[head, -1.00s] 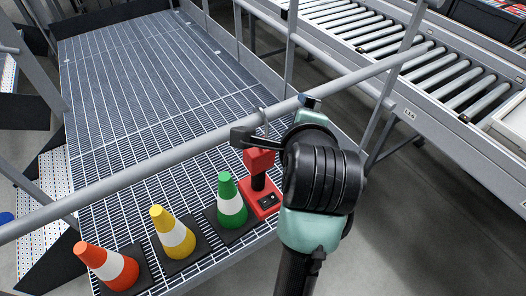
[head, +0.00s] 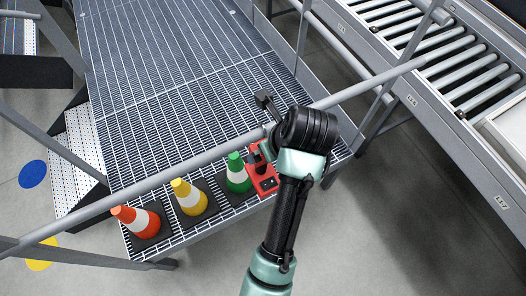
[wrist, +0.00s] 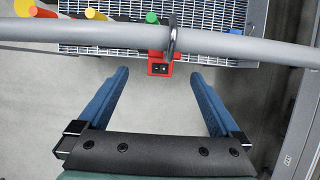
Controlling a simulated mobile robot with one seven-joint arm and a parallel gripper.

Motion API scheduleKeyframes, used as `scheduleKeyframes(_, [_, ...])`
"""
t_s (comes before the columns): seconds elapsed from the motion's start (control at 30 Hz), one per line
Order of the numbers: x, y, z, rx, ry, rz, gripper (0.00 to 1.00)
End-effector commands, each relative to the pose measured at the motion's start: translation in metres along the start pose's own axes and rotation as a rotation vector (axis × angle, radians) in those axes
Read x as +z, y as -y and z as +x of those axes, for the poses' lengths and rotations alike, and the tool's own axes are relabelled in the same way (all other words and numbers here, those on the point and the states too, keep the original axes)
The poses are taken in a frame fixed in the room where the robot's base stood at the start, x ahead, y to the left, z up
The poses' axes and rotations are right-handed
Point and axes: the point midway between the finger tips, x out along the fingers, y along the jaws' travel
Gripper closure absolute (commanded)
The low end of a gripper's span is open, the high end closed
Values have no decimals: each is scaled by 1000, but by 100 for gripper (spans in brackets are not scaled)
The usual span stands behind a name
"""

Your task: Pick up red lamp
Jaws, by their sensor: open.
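The red lamp (head: 264,182) has a red base with black parts. It sits on the grated catwalk at its near edge, right of the green cone, partly hidden by the rail and my arm in the head view. In the wrist view the red lamp (wrist: 160,68) shows below the rail, which hides its upper part. My gripper (wrist: 158,74) is open and empty, its two blue fingers wide apart. The fingertips point toward the lamp, one to each side of it in the picture. In the head view my arm hides the fingers.
A grey rail (head: 190,160) crosses in front of the lamp; a dark ring (wrist: 173,40) shows at it in the wrist view. Green (head: 237,174), yellow (head: 188,197) and red-orange (head: 138,221) cones stand in a row to the left. A roller conveyor (head: 430,75) is at right. The grating behind is clear.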

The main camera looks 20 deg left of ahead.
Motion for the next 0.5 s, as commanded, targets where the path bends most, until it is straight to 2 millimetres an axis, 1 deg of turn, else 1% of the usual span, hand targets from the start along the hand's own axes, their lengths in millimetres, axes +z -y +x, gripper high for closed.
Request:
scheduleKeyframes(0.03, [0, 0, 10, 3, -3, 0, 0])
scheduleKeyframes(0.1, [-1, 0, 22, 1, -3, -1, 0])
scheduleKeyframes(0.2, [0, 1, 36, -1, -1, -2, 0])
scheduleKeyframes(0.43, [0, 2, 49, -2, 0, -2, 0])
scheduleKeyframes(0.5, [-2, 4, 56, -1, -1, -1, 0])
